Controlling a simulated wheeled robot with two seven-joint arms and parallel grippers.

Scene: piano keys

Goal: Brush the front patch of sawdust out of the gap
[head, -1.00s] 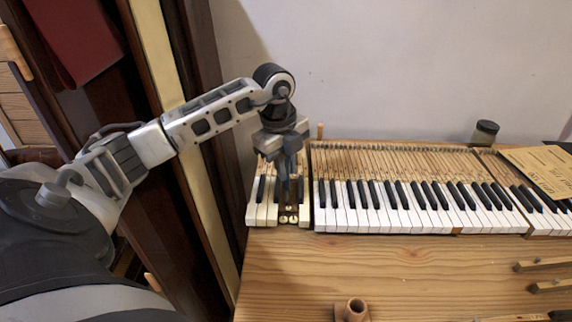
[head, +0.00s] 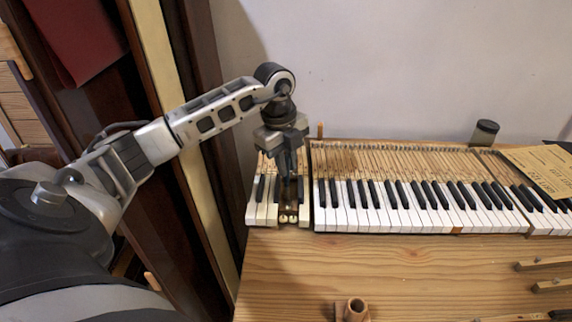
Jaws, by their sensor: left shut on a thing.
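My left gripper (head: 287,170) points down over the gap (head: 288,212) in the keyboard, near its left end. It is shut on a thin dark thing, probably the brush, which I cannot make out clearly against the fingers. Small brass-coloured round parts show at the gap's front end. The piano keys (head: 420,210) flank the gap, with a few on its left and the long run on its right. The gripper hides the back of the gap. I cannot make out the sawdust patch at this size. My right gripper is not in view.
A small dark-lidded jar (head: 485,133) stands at the back right. A yellowish paper (head: 543,168) lies over the right keys. A wooden holder (head: 355,309) stands at the front edge. Wooden strips (head: 548,264) lie at right. The bench (head: 400,265) before the keys is mostly clear.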

